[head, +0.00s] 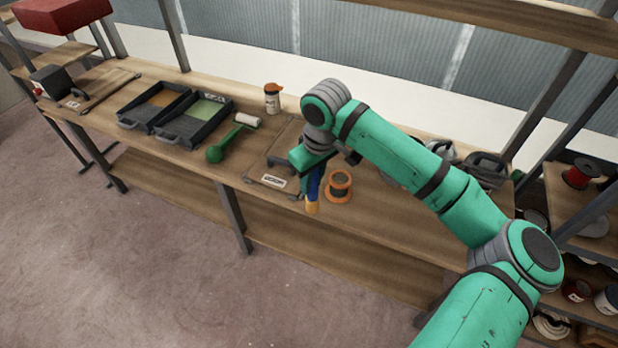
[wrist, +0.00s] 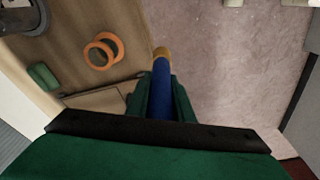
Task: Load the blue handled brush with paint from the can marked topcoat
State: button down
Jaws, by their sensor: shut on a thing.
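The blue handled brush (head: 314,183) is in my gripper (head: 317,172), its tan bristle end pointing down at the front edge of the workbench. In the wrist view the blue handle (wrist: 161,88) lies between the two green fingers of my gripper (wrist: 161,100), with the tan tip beyond them. The gripper is shut on the brush. I cannot make out a can marked topcoat. Cans (head: 606,300) stand on the rack at the lower right, partly cut off, and their labels are too small to read.
An orange-rimmed round item (head: 339,190) stands on the workbench (head: 400,205) just right of the brush. Left are a labelled board (head: 268,181), a green-handled roller (head: 233,140), an orange-capped bottle (head: 272,98) and two trays (head: 190,131). Grey tools (head: 486,170) lie right. The floor in front is clear.

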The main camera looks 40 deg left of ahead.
jog(key=w+d+f+m, duration=0.3)
jog(key=d+f+m, duration=0.2)
jog(key=d+f, duration=0.5)
jog(key=w+d+f+m+t+h, duration=0.1)
jog(key=d+f+m, duration=0.4)
jog(key=d+f, duration=0.5)
jog(key=w+d+f+m, duration=0.4)
jog(key=d+f, duration=0.6)
jog(key=d, duration=0.8)
jog(key=shift+w+f+m+h, duration=0.3)
jog(key=shift+w+m+h, duration=0.1)
jog(key=shift+m, duration=0.5)
